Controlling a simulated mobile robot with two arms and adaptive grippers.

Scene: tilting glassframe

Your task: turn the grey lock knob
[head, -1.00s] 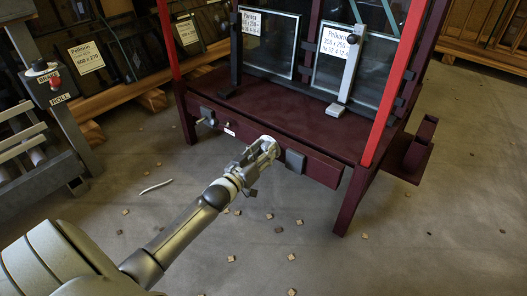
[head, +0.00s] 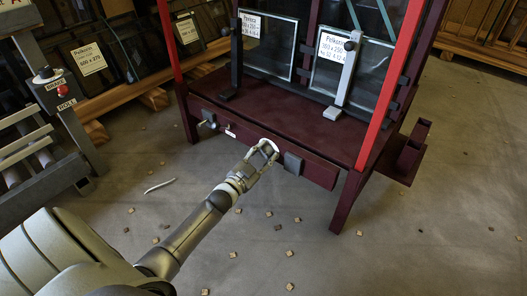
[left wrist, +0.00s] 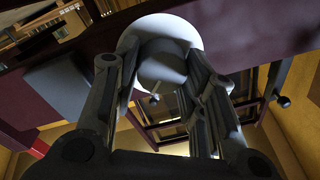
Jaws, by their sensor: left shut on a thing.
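In the head view my left gripper (head: 264,154) is at the front beam of the dark red frame (head: 320,172), where the knob is mostly hidden by the fingers. A small pin sticks out from the knob's middle in the left wrist view. My right gripper is not in view.
A dark grey square plate (head: 293,163) sits on the beam just right of the gripper. Another small handle (head: 208,119) is at the beam's left end. Labelled glass panes (head: 350,75) stand on the frame. A control post (head: 56,88) is at left. Small wooden chips lie on the floor.

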